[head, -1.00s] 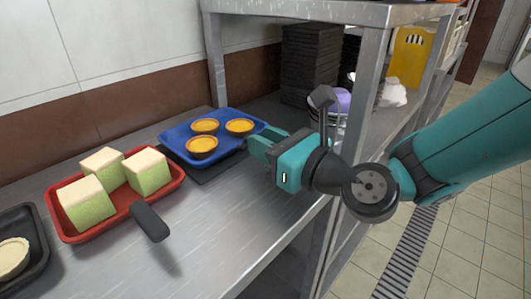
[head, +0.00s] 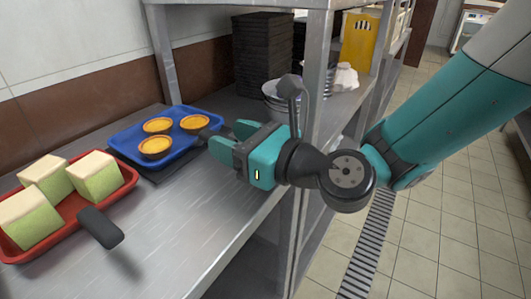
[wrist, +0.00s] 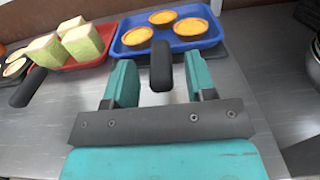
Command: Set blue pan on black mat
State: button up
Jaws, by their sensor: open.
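The blue pan (head: 118,146) holds several orange-filled tarts and lies flat over the black mat (head: 182,170), which sticks out at its front and right. In the wrist view the pan (wrist: 221,41) is ahead, with a strip of dark mat (wrist: 212,50) beside it. Its black handle (head: 205,135) points toward my gripper (head: 230,139). My gripper is open. In the wrist view the handle (wrist: 161,65) shows between the two teal fingers of my gripper (wrist: 160,76), with gaps on both sides. Most of the mat is hidden under the pan.
A red pan (head: 128,184) with several green-and-white cakes stands left of the blue pan, its black handle (head: 100,228) jutting forward. A steel shelf post (head: 312,110) stands just right of my gripper. Behind are stacked black trays (head: 262,55) and bowls. The counter front is clear.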

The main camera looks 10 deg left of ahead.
jog(key=s+d+f+n+g+h+b, duration=0.1)
jog(key=s+d+n+h, duration=0.5)
jog(key=d+n, duration=0.7)
jog(key=s+d+f+n+g+h+b, duration=0.2)
jog(key=s+d+f+n+g+h, duration=0.2)
jog(key=s+d+n, duration=0.4)
jog(key=d+n+g+h, duration=0.1)
jog(key=d+n+h, duration=0.1)
jog(key=d+n, duration=0.3)
jog(key=shift+d+n+g, duration=0.4)
jog(key=shift+n, duration=1.5)
jog(key=shift+s, duration=0.1)
